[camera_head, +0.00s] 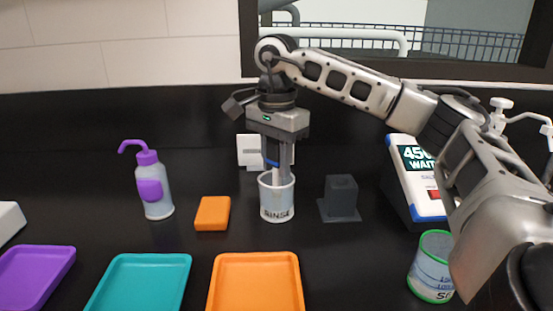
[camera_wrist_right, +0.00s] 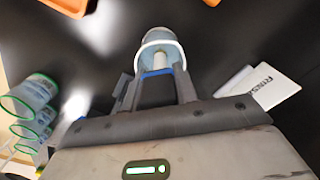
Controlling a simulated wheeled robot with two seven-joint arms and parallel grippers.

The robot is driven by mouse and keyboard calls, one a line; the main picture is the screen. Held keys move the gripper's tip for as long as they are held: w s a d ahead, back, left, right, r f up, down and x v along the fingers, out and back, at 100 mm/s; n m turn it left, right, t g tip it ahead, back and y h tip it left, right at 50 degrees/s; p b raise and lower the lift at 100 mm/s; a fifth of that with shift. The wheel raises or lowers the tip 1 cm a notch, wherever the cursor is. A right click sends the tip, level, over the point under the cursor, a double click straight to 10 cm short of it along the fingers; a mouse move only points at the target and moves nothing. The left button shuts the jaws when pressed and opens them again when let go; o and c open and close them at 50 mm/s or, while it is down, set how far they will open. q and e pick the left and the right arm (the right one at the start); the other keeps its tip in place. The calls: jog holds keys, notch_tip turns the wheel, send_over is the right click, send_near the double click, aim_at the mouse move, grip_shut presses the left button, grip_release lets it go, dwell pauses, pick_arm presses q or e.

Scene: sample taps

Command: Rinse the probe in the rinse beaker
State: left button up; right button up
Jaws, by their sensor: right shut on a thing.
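The rinse beaker (camera_head: 277,207), a clear cup lettered RINSE, stands upright on the black bench in the middle of the head view. It also shows at the top of the right wrist view (camera_wrist_right: 161,36). My right gripper (camera_head: 279,165) points straight down over it and is shut on the probe, a pale stick with a blue band (camera_head: 272,163). The probe's lower end (camera_wrist_right: 157,62) is at the beaker's mouth and appears to reach inside; how deep is hard to tell. My left gripper is not in view.
A grey block holder (camera_head: 341,198) stands right of the beaker, an orange block (camera_head: 212,213) and wash bottle (camera_head: 153,188) left. A meter (camera_head: 417,175) and green-rimmed sample cup (camera_head: 431,267) are at right. Trays (camera_head: 256,257) line the front. A white card (camera_wrist_right: 275,88) stands behind the beaker.

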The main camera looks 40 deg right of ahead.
pick_arm(q)
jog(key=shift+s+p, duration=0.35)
jog(key=shift+p, duration=0.05)
pick_arm(e)
jog(key=shift+w+d, duration=0.25)
jog(key=shift+w, duration=0.1)
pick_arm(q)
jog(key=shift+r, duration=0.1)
pick_arm(e)
jog(key=shift+a, duration=0.35)
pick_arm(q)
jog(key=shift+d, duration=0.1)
pick_arm(e)
jog(key=shift+s+a, duration=0.1)
jog(key=shift+a, duration=0.1)
jog(key=shift+s, duration=0.55)
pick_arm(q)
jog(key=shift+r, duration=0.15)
pick_arm(e)
jog(key=shift+w+d, duration=0.15)
pick_arm(q)
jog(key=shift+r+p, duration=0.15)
jog(key=shift+p, duration=0.2)
pick_arm(e)
jog(key=shift+w+d, duration=0.15)
jog(key=shift+w, duration=0.05)
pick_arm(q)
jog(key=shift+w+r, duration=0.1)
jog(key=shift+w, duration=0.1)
